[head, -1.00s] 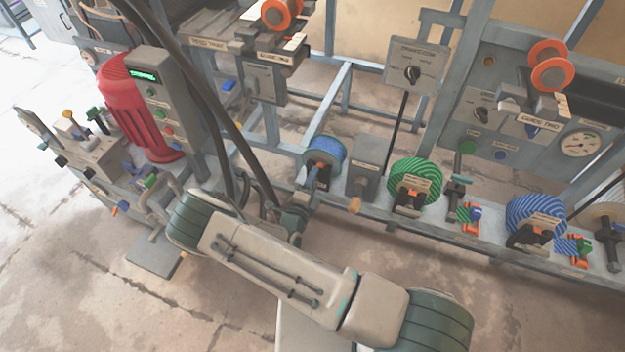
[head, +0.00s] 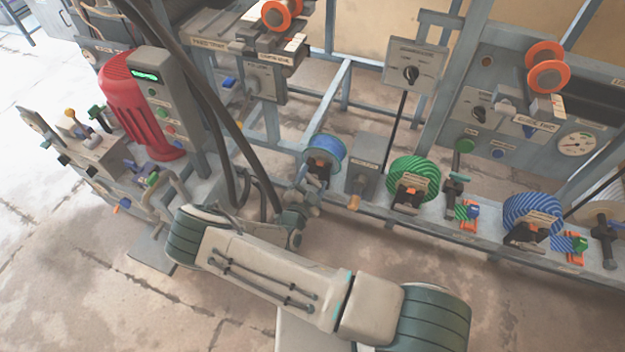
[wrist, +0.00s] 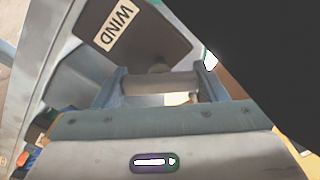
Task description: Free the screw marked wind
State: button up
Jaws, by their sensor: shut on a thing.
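In the wrist view, a dark grey plate (wrist: 154,45) carries a white label reading WIND (wrist: 117,24). Just below it, a pale, rounded piece (wrist: 160,87), which looks like the screw marked wind, lies crosswise between the two bluish fingers of my gripper (wrist: 163,92). My gripper is shut on it. The screw's far end and thread are hidden. In the head view, my gripper (head: 309,197) is at the rail just below the blue spool (head: 324,152), partly hidden by my own wrist. The label cannot be read there.
Black hoses (head: 222,125) hang close behind my wrist. A red motor (head: 133,105) stands left. The front floor is open.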

jog(key=shift+n, duration=0.7)
jog(key=shift+f, duration=0.1)
jog(key=o, duration=1)
jog(key=p+v, duration=0.1)
jog(key=v, duration=1.3)
jog(key=shift+w, duration=0.1)
